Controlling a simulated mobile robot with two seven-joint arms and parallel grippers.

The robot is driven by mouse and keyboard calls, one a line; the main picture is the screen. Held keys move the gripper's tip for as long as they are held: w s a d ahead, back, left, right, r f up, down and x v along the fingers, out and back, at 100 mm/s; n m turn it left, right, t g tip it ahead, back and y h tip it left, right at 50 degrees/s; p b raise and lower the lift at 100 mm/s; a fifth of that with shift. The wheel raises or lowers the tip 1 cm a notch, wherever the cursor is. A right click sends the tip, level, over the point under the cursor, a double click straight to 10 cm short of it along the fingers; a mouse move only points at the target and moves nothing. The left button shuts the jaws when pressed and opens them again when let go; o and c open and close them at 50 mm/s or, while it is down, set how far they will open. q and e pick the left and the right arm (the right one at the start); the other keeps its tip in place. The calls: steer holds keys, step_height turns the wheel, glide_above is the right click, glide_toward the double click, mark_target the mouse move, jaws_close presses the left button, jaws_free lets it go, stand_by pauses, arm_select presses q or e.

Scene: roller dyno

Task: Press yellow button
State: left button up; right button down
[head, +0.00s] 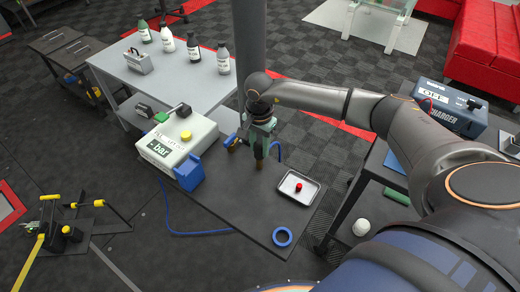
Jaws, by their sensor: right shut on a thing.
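The yellow button (186,136) is a round knob on the top face of a white box (203,129), left of centre in the head view. The box has a green display reading "-bar" on its front. My right gripper (246,152) is above the dark table, to the right of the box and apart from the button. My left gripper is not in view.
A blue block (189,173) sits at the box's front right. A metal tray (298,188) with a red knob and a blue ring (282,237) lie on the dark table (235,200). A grey column (248,35) stands behind. A blue hose (195,233) hangs by the table's left side.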

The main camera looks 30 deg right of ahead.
steer(key=shift+r+p, duration=0.7)
steer(key=shift+r, duration=0.5)
stand_by(0.3)
steer(key=shift+r+p, duration=1.35)
steer(key=shift+r, duration=0.85)
steer(key=shift+s, duration=0.1)
